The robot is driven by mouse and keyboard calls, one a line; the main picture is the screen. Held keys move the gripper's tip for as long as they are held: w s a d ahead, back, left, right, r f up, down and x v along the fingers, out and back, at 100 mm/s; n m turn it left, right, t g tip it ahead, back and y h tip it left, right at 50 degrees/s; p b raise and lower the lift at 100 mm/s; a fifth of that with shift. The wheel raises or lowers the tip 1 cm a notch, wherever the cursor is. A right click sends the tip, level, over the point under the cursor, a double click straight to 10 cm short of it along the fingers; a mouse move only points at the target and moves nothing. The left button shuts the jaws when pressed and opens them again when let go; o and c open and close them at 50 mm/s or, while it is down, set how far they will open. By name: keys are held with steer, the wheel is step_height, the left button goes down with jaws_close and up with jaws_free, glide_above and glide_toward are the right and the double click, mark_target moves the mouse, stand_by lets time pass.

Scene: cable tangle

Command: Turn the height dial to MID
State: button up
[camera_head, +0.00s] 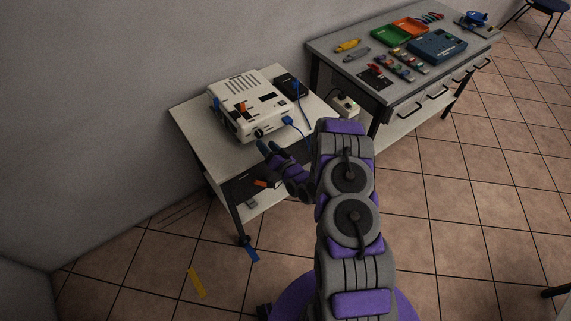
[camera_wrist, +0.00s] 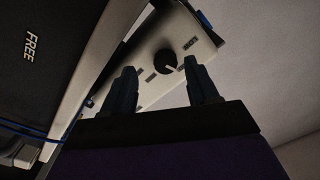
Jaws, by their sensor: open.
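The height dial (camera_wrist: 165,61) is a round black knob with a pale pointer mark on the pale face of the white box. The white box (camera_head: 246,103) stands on the small table in the head view. My gripper (camera_head: 269,147) is open and empty at the box's front side. In the wrist view the gripper (camera_wrist: 163,70) has its dark fingers spread on either side of the dial, apparently without touching it.
The small table (camera_head: 190,115) holds a black box (camera_head: 290,85) with blue cables behind the white box. A larger bench (camera_head: 330,45) to the right carries green and orange trays, a blue case and tools. A dark panel marked FREE (camera_wrist: 30,47) fills the wrist view's left.

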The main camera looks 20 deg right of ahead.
steer(key=p+v, duration=0.2)
steer(key=v, duration=1.1)
steer(key=shift+s+d, duration=0.25)
steer(key=shift+d, duration=0.05)
steer(key=shift+w, duration=0.1)
steer(key=w+d+r+n+g+h, duration=0.4)
steer(key=d+r+n+g, duration=0.15)
steer(key=g, duration=0.25)
steer(key=s+d+r+g+h, duration=0.25)
steer(key=s+r, duration=0.55)
steer(key=r, duration=0.4)
steer(key=s+a+r+g, duration=0.2)
steer(key=s+a+r, duration=0.2)
steer(key=s, duration=0.6)
steer(key=s+a+r+m+g, duration=0.1)
steer(key=s+a+r+g, duration=0.2)
steer(key=s, duration=0.8)
steer(key=s+a+r+g, duration=0.3)
steer(key=s+a+r, duration=0.4)
steer(key=s, duration=0.4)
steer(key=shift+s+r+y, duration=0.25)
steer(key=shift+r+y, duration=0.2)
steer(key=shift+r, duration=0.45)
